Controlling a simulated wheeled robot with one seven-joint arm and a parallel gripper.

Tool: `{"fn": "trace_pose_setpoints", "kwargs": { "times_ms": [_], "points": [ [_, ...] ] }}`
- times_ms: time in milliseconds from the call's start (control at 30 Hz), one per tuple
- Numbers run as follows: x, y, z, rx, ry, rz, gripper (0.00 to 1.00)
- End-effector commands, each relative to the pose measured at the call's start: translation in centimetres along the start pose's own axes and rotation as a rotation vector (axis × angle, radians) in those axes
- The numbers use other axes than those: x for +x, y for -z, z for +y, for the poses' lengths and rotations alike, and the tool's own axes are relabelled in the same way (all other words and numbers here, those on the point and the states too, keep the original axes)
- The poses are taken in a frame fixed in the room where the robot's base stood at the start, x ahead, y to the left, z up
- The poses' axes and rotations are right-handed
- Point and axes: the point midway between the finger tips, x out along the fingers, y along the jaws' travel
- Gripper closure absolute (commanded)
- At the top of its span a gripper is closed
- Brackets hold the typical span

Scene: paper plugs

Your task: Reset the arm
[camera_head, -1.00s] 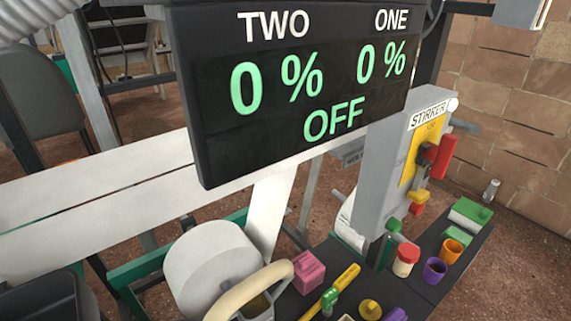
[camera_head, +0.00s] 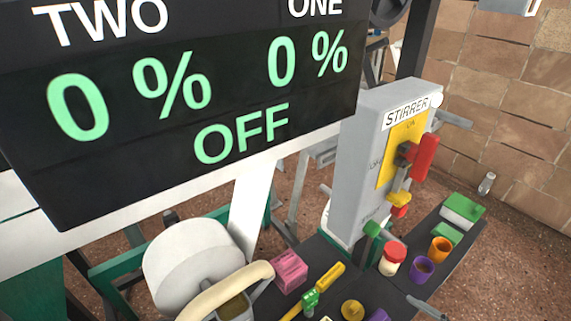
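My gripper and arm do not show clearly in the head view, so I cannot tell the gripper's state. A grey box labelled STIRRER (camera_head: 362,165) stands upright at right of centre. It has a yellow plate with a red handle (camera_head: 424,157) and a small yellow lever (camera_head: 397,200). A large black display (camera_head: 120,165) at the upper left reads TWO 0 %, ONE 0 % and OFF.
A dark bench (camera_head: 408,290) holds a pink block (camera_head: 290,271), a red-lidded jar (camera_head: 392,258), purple (camera_head: 422,269) and orange (camera_head: 440,249) cups, and a green-topped box (camera_head: 463,209). A cream-rimmed vessel (camera_head: 235,303) is at the front. Brown floor lies right.

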Motion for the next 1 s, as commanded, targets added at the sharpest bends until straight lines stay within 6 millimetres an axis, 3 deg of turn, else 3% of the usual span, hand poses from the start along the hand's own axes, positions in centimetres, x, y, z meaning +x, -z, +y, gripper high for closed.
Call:
{"fn": "trace_pose_setpoints", "kwargs": {
  "times_ms": [100, 267, 433, 533, 767, 1000],
  "points": [
    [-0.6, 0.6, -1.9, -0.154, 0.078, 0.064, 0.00],
    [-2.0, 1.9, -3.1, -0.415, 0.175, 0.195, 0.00],
    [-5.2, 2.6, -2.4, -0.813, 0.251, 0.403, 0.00],
    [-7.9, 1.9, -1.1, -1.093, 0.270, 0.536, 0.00],
    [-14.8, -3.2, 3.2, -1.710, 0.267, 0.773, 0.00],
    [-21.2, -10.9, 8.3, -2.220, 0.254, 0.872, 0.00]
  ]
}}
